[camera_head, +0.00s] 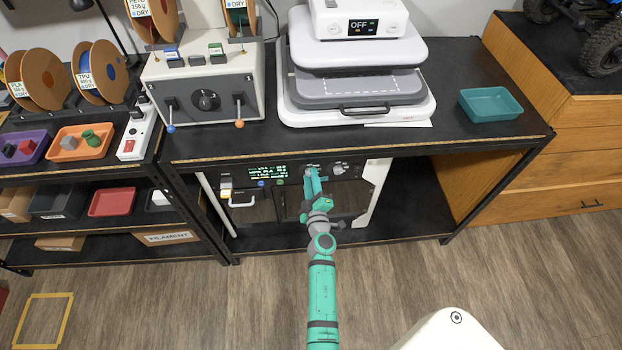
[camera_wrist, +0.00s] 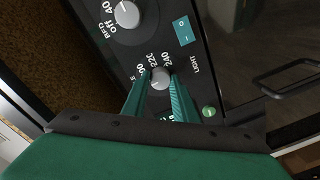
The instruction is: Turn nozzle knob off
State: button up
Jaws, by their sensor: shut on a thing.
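The nozzle knob (camera_wrist: 160,77) is a small round grey knob on a black panel, with 220 and 240 printed beside it in the wrist view. Part of its scale and its name label are hidden. My gripper (camera_wrist: 160,84) is shut on this knob, with one green finger on each side. In the head view my gripper (camera_head: 313,178) reaches the black control panel (camera_head: 355,176) under the bench, and it mostly hides the knob. I cannot tell exactly where the knob points.
The bed knob (camera_wrist: 127,14), marked off and 40, is close by on the same panel. A blue light switch (camera_wrist: 183,30) is beside it. A lit display (camera_head: 268,172) is left of my gripper. The bench top (camera_head: 470,140) overhangs above; the floor in front is clear.

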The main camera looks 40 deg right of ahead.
jog(key=o, duration=1)
jog(key=shift+o, duration=0.2)
jog(key=v, duration=1)
jog(key=shift+s+a, duration=0.2)
jog(key=shift+s, duration=0.2)
